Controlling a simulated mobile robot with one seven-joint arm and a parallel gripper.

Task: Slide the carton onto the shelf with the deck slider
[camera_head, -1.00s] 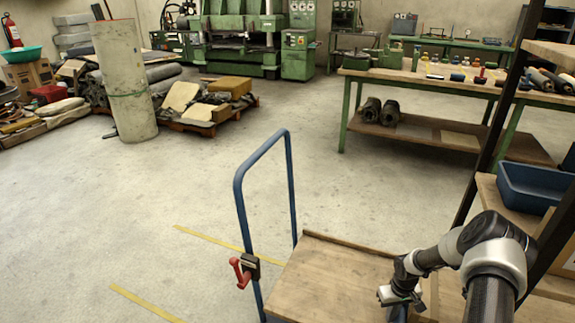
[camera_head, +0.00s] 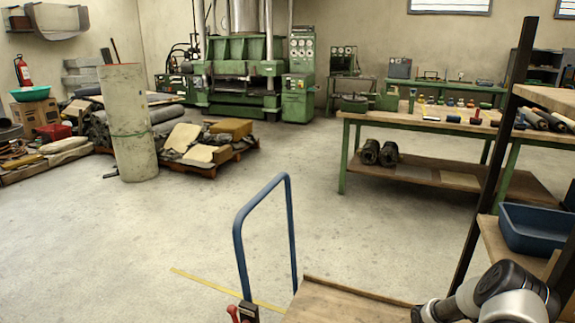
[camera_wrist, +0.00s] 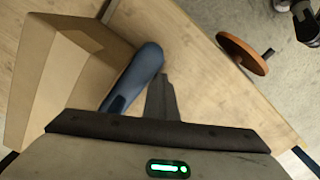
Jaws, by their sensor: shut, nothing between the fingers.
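The carton (camera_wrist: 58,75) is a plain brown box at the left of the wrist view. My gripper (camera_wrist: 162,82) is shut and empty, its dark fingers pointing over a wooden surface (camera_wrist: 205,85). A blue rounded bar (camera_wrist: 138,75) lies between the carton and my fingers, very close to them in the picture; I cannot tell if they touch. An orange disc with a short stem (camera_wrist: 242,54) is at the board's edge. I cannot tell which of these is the deck slider. In the head view the shelf (camera_head: 493,248) stands at the right; my gripper and the carton are out of that view.
A trolley with a blue tube handle (camera_head: 238,240) and wooden deck (camera_head: 335,303) is at the front. A red-handled part (camera_head: 240,313) sits on its handle. A blue bin (camera_head: 535,238) is on the shelf, beside a dark post (camera_head: 492,150). A workbench (camera_head: 400,124) stands behind.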

